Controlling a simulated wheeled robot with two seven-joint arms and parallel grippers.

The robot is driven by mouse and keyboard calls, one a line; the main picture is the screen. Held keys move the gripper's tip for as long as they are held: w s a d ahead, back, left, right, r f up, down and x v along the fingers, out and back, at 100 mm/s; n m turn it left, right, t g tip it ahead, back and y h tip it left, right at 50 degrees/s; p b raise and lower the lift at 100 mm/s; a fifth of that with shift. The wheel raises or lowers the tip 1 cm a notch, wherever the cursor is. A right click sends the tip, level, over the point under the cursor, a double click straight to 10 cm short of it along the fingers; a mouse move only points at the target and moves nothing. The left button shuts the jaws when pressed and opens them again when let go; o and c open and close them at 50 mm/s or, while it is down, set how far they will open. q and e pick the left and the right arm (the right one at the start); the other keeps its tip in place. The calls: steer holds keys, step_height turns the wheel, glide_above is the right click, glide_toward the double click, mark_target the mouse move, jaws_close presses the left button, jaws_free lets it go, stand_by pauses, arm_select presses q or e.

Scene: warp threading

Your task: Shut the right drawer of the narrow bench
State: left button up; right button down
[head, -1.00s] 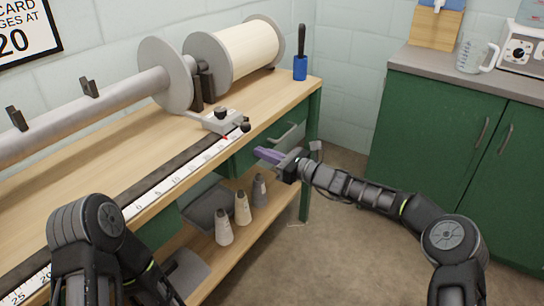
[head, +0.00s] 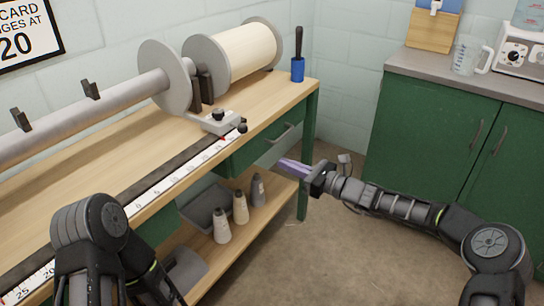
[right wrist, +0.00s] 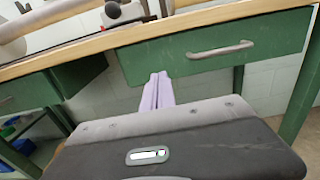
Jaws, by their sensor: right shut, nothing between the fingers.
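The right drawer (head: 262,147) of the narrow bench has a green front with a grey bar handle (head: 281,133). The drawer front (right wrist: 205,62) fills the upper part of the right wrist view, close under the tabletop. No open inside shows; it looks flush or nearly so, but I cannot tell if a small gap remains. My right gripper (head: 284,163) is shut and empty, low in front of the drawer. Its purple fingers (right wrist: 158,80) point at the front's lower edge, left of the handle; contact is unclear. My left gripper is out of view.
The bench top (head: 100,170) carries a roller with a wound spool (head: 245,50), a measuring strip (head: 160,192) and a blue cup (head: 298,70). Several thread cones (head: 240,207) stand on the lower shelf. A green cabinet (head: 430,130) stands at right. The floor between is clear.

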steer(key=v, duration=0.4)
steer(key=shift+s+d, duration=0.15)
